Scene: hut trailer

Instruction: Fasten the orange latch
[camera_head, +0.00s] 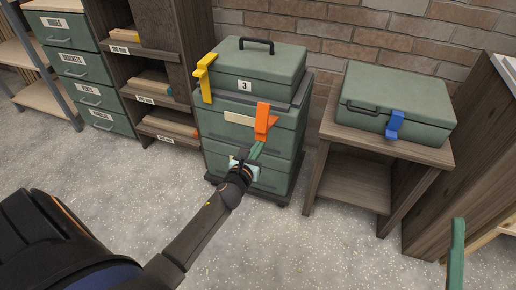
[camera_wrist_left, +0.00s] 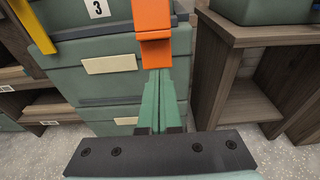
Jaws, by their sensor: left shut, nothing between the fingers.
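The orange latch (camera_head: 263,120) is on the front of the green stacked cabinet (camera_head: 228,132), near its right corner. In the left wrist view the orange latch (camera_wrist_left: 154,22) fills the top middle, its upper part cut off by the frame. My left gripper (camera_head: 257,149) has its green fingers together and empty, with the tips at the latch's lower end. The fingertips (camera_wrist_left: 158,74) overlap the latch's lower edge in the wrist view; I cannot tell whether they touch. Of my right gripper only a green finger (camera_head: 456,255) shows at the lower right.
A yellow latch (camera_head: 205,77) sits at the stack's left corner, beside a green case (camera_head: 262,66) marked 3. Another green case (camera_head: 385,98) with a blue latch (camera_head: 395,125) rests on a wooden stand (camera_head: 347,138) to the right. Speckled floor in front is clear.

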